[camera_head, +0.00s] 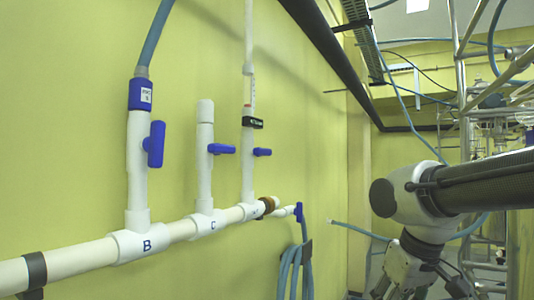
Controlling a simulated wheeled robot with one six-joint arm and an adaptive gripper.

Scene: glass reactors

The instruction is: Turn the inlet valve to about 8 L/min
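A white pipe (95,254) runs along the yellow-green wall with three upright branches. The far branch carries a clear flow meter (249,92) with a small red mark inside and a black label band; its scale is too small to read. Below it a blue valve handle (262,152) points sideways, across its pipe. Branch C has a blue handle (222,149), also sideways. Branch B has a larger blue handle (155,144) standing upright along its pipe. My gripper (420,290) shows partly at the bottom right, well away from all the handles; its fingertips are not clear.
A blue hose (155,35) rises from branch B. Another blue hose (290,270) hangs coiled below the pipe's far end, by a small blue tap (299,212). Metal frames and glassware (490,125) stand at the right behind my arm. Space between wall and arm looks clear.

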